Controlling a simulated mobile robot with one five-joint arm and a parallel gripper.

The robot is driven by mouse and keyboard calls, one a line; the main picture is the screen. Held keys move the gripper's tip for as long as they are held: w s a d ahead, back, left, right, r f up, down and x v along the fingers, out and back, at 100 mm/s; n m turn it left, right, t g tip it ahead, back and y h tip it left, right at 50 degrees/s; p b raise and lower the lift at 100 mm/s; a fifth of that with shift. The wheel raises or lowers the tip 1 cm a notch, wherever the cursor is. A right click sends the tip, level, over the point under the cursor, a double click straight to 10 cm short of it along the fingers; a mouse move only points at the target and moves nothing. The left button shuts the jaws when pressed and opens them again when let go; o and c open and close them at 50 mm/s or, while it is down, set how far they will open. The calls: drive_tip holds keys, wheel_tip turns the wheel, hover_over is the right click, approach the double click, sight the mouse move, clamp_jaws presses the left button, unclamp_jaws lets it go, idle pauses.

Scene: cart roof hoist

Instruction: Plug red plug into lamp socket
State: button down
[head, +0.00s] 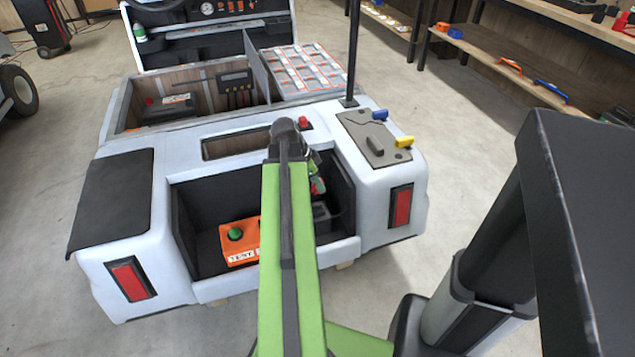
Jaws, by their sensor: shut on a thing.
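The white cart (190,150) stands in front of me with an open dark bay in its near side. My gripper (317,181) is at the right part of this bay, mostly hidden behind my green arm. A small red piece, which looks like the red plug (319,187), shows at its jaws, and the gripper is shut on it. A dark block (322,214) sits just below, in the bay's right part. I cannot make out the lamp socket, or whether the plug touches anything.
An orange box with a green button (235,234) sits in the bay, left of my arm. A red knob (304,123) is on the cart top.

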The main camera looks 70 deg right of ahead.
sight(318, 194)
drive_tip(key=shift+f+b, duration=2.7)
drive_tip(key=shift+f, duration=0.15)
drive_tip(key=shift+s+r, duration=0.1)
drive_tip(key=shift+f+b, duration=1.6)
drive_tip(key=shift+f, duration=0.1)
drive_tip(key=c, duration=1.1)
unclamp_jaws()
drive_tip(key=shift+r, duration=0.1)
drive_tip(key=p+v, duration=1.6)
drive_tip(key=v, duration=0.1)
drive_tip(key=shift+r, duration=0.15)
